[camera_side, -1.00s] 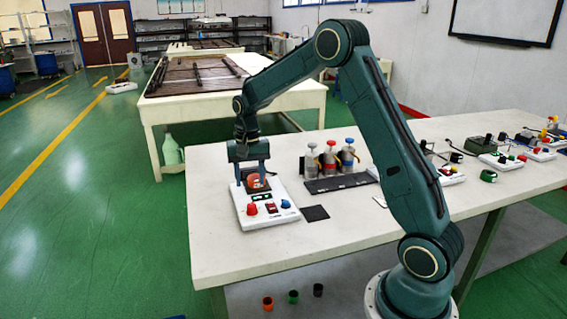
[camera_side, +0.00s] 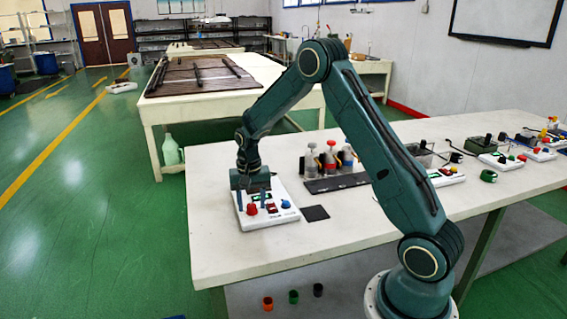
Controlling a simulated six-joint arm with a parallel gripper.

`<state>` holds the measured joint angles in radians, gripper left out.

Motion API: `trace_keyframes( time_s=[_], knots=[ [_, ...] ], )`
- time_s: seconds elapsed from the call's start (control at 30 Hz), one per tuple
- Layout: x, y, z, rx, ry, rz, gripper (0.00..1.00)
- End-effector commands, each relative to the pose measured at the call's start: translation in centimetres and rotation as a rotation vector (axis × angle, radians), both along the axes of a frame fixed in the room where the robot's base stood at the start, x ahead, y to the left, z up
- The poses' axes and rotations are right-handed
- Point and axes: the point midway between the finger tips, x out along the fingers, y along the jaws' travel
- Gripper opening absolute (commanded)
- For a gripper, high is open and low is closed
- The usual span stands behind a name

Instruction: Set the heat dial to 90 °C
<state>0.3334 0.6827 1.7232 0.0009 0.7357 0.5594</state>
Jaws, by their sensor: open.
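The white heater unit (camera_side: 284,216) stands near the left end of the table. Its front panel carries a red knob (camera_side: 251,210), a blue knob (camera_side: 286,204) and a small red switch (camera_side: 272,209). The markings are too small to read, so the dial's setting cannot be told. My gripper (camera_side: 252,203) points down over the front of the unit, with its fingers apart. The red knob shows between and just below the fingers. Whether they touch it cannot be told. The gripper hides the unit's rear plate and anything on it.
A dark flat square (camera_side: 315,213) lies right of the unit. A dark rack (camera_side: 337,183) with several capped bottles (camera_side: 312,160) behind it stands further back. More devices (camera_side: 500,160) line the table's right side. The front of the tabletop is clear.

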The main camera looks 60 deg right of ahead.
Motion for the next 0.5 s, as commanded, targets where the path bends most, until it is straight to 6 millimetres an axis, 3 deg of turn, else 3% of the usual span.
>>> trace_keyframes(
  time_s=[0.03,0.23,0.5],
  knots=[
    [0.0,0.0,0.01,0.0,0.0,0.0,0.44],
    [0.01,-0.01,0.03,0.0,0.0,0.0,0.04],
    [0.01,-0.02,0.05,0.0,0.0,0.013,0.03]
  ],
)
